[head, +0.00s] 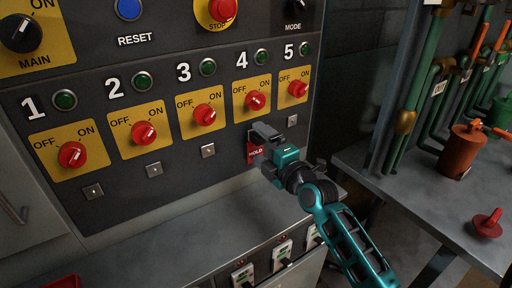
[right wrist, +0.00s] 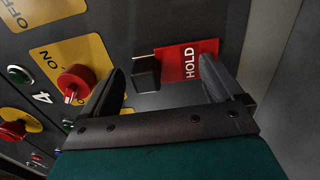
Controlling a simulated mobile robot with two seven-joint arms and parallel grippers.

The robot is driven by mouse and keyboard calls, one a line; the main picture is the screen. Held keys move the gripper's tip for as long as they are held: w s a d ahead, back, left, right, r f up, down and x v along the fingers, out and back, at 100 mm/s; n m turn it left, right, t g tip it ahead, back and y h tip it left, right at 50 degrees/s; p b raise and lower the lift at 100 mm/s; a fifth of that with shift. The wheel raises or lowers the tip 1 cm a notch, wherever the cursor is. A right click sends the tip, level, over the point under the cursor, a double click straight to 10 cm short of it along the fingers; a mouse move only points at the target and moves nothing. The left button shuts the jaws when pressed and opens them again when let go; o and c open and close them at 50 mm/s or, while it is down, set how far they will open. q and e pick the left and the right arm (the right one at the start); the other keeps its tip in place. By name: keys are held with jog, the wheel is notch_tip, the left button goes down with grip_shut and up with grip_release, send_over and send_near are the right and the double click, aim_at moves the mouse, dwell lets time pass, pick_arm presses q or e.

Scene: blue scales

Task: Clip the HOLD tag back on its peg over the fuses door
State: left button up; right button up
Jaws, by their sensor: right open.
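The red HOLD tag (head: 255,152) is on the dark panel below switch 4, partly behind my right gripper. In the right wrist view the tag (right wrist: 187,62) lies between and beyond the fingertips, next to a black square piece (right wrist: 145,72) that could be its clip or peg. My right gripper (head: 263,133) is open close to the panel, its fingers on either side of the tag area. The right finger overlaps the tag's edge in the right wrist view; I cannot tell whether they touch. No door labelled fuses is readable. My left gripper is out of view.
Red knobs on yellow plates (head: 203,117) run along the panel above, with small square metal plates (head: 208,151) below several of them. A grey ledge (head: 160,235) juts out below. Several white switch units (head: 283,250) sit under it. A bench with green pipes (head: 425,70) stands right.

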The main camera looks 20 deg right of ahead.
jog(key=shift+a+f, duration=0.1)
jog(key=shift+f, duration=0.15)
jog(key=shift+r, duration=0.15)
jog(key=c, duration=0.7)
jog(key=shift+r, duration=0.15)
jog(key=c, duration=0.6)
jog(key=shift+s+f, duration=0.1)
jog(key=shift+f, duration=0.1)
grip_shut()
jog(key=shift+f, duration=0.15)
jog(key=shift+s+a, duration=0.1)
jog(key=shift+r, duration=0.2)
jog(key=shift+d, duration=0.2)
